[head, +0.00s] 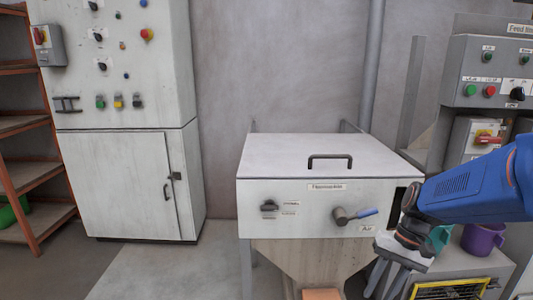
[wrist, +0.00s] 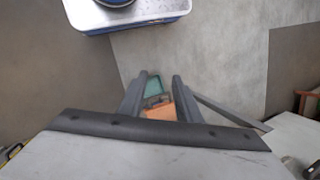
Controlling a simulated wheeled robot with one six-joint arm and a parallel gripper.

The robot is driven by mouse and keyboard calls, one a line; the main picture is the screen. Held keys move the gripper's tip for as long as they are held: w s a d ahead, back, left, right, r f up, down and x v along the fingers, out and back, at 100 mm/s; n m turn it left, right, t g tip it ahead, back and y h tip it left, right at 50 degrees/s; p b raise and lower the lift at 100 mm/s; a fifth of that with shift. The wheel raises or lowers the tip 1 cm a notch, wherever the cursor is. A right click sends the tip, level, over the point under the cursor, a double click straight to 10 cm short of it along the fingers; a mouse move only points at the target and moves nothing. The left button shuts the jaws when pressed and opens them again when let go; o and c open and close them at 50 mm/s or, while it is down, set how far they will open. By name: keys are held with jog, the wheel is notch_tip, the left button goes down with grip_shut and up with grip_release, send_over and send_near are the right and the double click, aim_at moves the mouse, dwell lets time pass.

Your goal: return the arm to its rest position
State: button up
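My blue arm (head: 475,187) reaches in from the right edge of the head view. My gripper (head: 385,292) hangs at its end, pointing down, in front of the right side of the white hopper machine (head: 288,211). Its tips run near the bottom edge of the picture. In the wrist view my gripper (wrist: 159,84) shows two dark fingers apart, with nothing held between them. An orange block (wrist: 158,112) and a teal item (wrist: 153,86) appear beyond the fingers. The orange block also shows under the hopper (head: 322,294).
The hopper has a closed lid with a black handle (head: 330,160) and a blue-handled lever (head: 355,215). A purple cup (head: 482,239) and a teal cup (head: 439,237) stand beside my arm. A control cabinet (head: 120,120) stands left. Floor between cabinet and hopper is clear.

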jog(key=s+r+n+t+h, duration=0.3)
jog(key=s+r+t, duration=0.3)
jog(key=s, duration=0.5)
jog(key=shift+s+a+r+n+t+h, duration=0.2)
jog(key=shift+r+n+t+h, duration=0.15)
jog(key=shift+r, duration=0.6)
dwell(1.2)
